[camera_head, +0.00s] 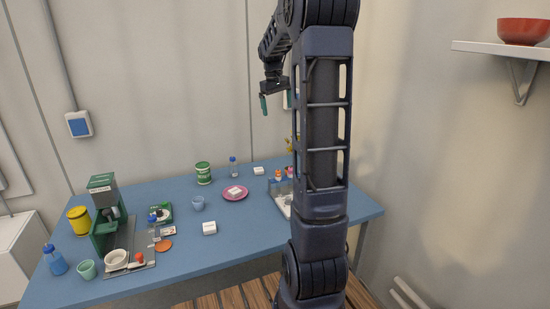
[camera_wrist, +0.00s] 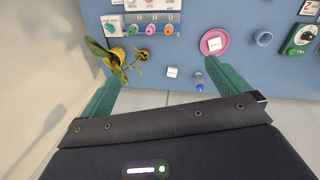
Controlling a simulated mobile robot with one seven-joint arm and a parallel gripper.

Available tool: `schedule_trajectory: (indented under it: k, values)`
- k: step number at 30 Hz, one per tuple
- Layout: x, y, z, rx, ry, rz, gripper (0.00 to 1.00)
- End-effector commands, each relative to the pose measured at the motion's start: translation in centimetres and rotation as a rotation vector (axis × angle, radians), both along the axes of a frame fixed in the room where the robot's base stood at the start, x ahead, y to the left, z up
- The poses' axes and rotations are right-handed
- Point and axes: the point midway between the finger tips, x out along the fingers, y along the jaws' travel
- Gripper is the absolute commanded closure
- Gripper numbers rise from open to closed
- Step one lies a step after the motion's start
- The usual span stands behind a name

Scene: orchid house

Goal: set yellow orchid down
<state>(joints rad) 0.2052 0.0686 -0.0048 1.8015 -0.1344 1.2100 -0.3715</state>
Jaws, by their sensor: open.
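The yellow orchid (camera_wrist: 119,55) stands on the blue table in the wrist view, with long green leaves and yellow-orange flowers. In the head view only a bit of its yellow bloom (camera_head: 290,145) shows beside my arm, which hides the rest. My gripper (camera_wrist: 162,75) is open and empty, its two green fingers wide apart. In the wrist view the orchid appears just beyond the left finger's tip; a gap shows between the fingers and the table. In the head view my gripper (camera_head: 276,101) hangs well above the table's back edge.
The blue table (camera_head: 260,225) holds a pink plate (camera_head: 236,193) with a white block, a green tin (camera_head: 203,173), a rack of coloured bottles (camera_head: 280,184) partly behind my arm, and a coffee machine (camera_head: 106,215) at left. A wall shelf (camera_head: 500,48) is at right.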

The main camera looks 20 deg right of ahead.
Motion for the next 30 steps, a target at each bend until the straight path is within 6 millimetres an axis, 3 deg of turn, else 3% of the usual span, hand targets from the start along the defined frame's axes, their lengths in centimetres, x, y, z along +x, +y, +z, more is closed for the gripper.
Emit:
schedule_trajectory:
  k: [6, 13, 22, 30]
  values:
    - [-6.5, 4.1, 1.7, 0.019, -0.08, -0.029, 0.0]
    - [-13.3, 7.6, 1.9, 0.047, -0.158, -0.061, 0.0]
    - [-22.0, 11.4, 0.2, 0.095, -0.255, -0.106, 0.0]
    - [-29.1, 13.7, -3.0, 0.146, -0.335, -0.148, 0.0]
